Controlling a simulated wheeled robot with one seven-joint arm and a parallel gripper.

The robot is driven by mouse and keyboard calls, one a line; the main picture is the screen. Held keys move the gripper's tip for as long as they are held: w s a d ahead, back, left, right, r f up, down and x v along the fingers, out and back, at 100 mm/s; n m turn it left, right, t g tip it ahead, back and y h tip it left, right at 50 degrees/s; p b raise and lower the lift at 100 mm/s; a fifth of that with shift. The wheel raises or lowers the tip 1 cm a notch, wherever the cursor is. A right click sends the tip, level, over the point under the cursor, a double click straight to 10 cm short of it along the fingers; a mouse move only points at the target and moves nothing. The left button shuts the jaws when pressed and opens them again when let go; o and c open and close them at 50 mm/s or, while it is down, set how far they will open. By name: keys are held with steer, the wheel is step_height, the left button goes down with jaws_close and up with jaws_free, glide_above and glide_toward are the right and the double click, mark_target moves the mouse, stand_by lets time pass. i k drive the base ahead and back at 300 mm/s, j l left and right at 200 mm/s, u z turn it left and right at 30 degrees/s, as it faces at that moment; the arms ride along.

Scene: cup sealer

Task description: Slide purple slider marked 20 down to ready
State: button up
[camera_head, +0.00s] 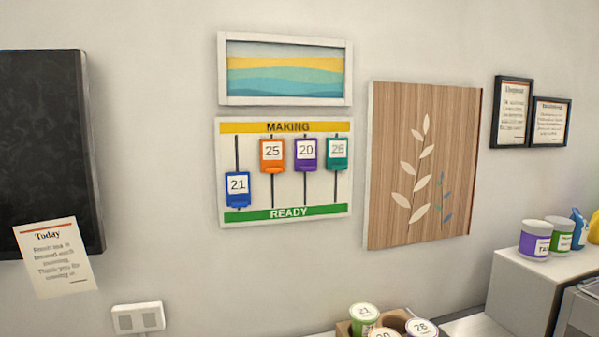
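The purple slider marked 20 (306,154) sits high on its vertical slot, just under the yellow MAKING strip (251,127) of the white wall board (224,160). The green READY strip (330,210) runs along the board's bottom edge. The orange slider marked 25 (272,155) and the teal slider marked 26 (337,153) are also high, on either side of the purple one. The blue slider marked 21 (237,189) is low, just above the READY strip. My gripper is not in view.
A striped picture (285,75) hangs above the board and a wooden leaf panel (390,150) to its right. A dark panel (45,150) is at left. The wall before the board is unobstructed.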

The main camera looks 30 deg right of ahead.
mark_target(305, 149)
steer(key=i+l+u, duration=0.25)
steer(key=l+u, duration=0.5)
steer(key=l, duration=0.2)
steer(key=k+l+u, duration=0.1)
steer(key=i+z, duration=0.1)
steer(key=i+j, duration=0.05)
